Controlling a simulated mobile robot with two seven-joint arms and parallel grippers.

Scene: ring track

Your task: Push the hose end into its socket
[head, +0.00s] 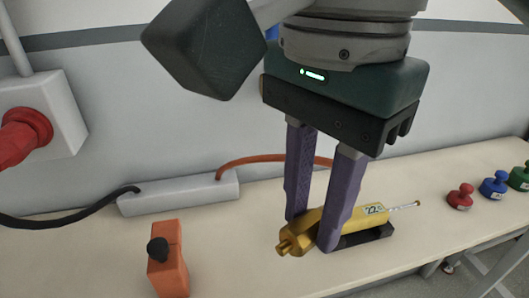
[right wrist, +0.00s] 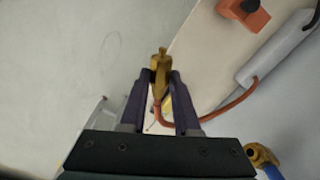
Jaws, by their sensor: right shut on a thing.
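My right gripper (head: 313,230) comes down from above with its two purple fingers closed around a gold fitting (head: 291,243). The right wrist view shows the same fitting (right wrist: 160,62) between the fingertips, its nose sticking out past them. An orange hose (head: 245,159) leaves a grey box and passes behind the fingers; in the right wrist view the hose (right wrist: 235,103) curves in towards the fitting. A blue pipe with a brass opening (right wrist: 261,156), perhaps the socket, shows at the lower right there; the gripper mostly hides it in the head view. My left gripper is not in view.
The grey box (head: 180,193) stands on the bench by the wall. An orange block with a black knob (head: 168,262) is front left. A labelled yellow device (head: 373,211) on a black base is close behind the fingers. Red (head: 460,197), blue (head: 494,185) and green knobbed weights stand right.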

